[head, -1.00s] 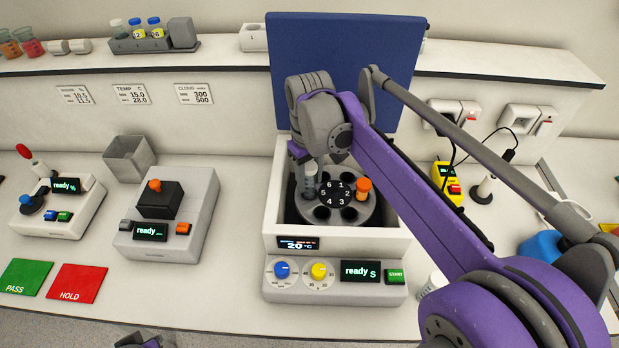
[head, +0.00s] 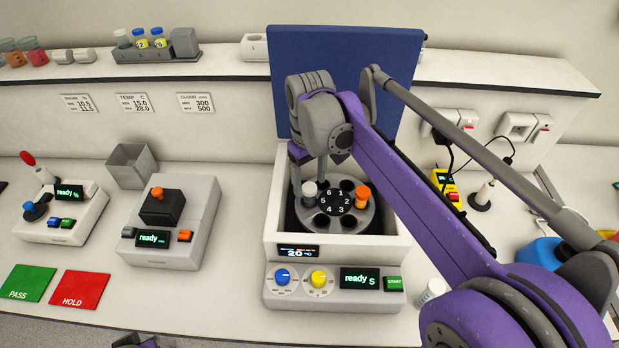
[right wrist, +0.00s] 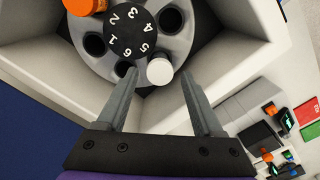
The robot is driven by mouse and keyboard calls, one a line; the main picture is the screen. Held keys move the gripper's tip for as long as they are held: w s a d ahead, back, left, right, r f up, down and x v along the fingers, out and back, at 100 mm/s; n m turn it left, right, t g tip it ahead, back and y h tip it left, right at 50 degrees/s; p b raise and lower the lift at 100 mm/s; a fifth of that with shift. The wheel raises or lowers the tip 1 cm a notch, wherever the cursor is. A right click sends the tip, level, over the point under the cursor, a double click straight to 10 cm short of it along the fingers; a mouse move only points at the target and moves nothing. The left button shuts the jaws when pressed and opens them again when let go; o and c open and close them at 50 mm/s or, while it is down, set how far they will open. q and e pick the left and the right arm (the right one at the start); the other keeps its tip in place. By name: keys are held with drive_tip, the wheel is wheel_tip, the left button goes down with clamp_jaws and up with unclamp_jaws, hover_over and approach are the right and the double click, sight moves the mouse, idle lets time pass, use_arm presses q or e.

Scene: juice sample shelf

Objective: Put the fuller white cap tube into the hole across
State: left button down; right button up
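The white-capped tube (head: 309,190) stands in a hole on the left of the centrifuge rotor (head: 337,226), beside number 5. Its cap (right wrist: 159,71) shows from above in the right wrist view, and its fill level is hidden. An orange-capped tube (head: 362,191) stands on the opposite side of the rotor. My right gripper (head: 309,172) is open over the white cap. In the right wrist view its fingers (right wrist: 163,85) are spread on either side of the cap, with gaps. A small part of my left gripper (head: 130,341) shows at the bottom edge; its fingers are unclear.
The centrifuge's blue lid (head: 345,75) stands open behind the rotor, and its white walls (head: 400,240) surround it. A rack (head: 143,55) with several capped tubes sits on the back shelf. A grey box-shaped bin (head: 131,165) and two instruments stand on the left bench.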

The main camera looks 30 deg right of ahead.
drive_tip(key=shift+o, duration=0.3)
wheel_tip(320, 180, up, 11)
drive_tip(key=shift+p, duration=0.3)
drive_tip(key=shift+f, duration=0.15)
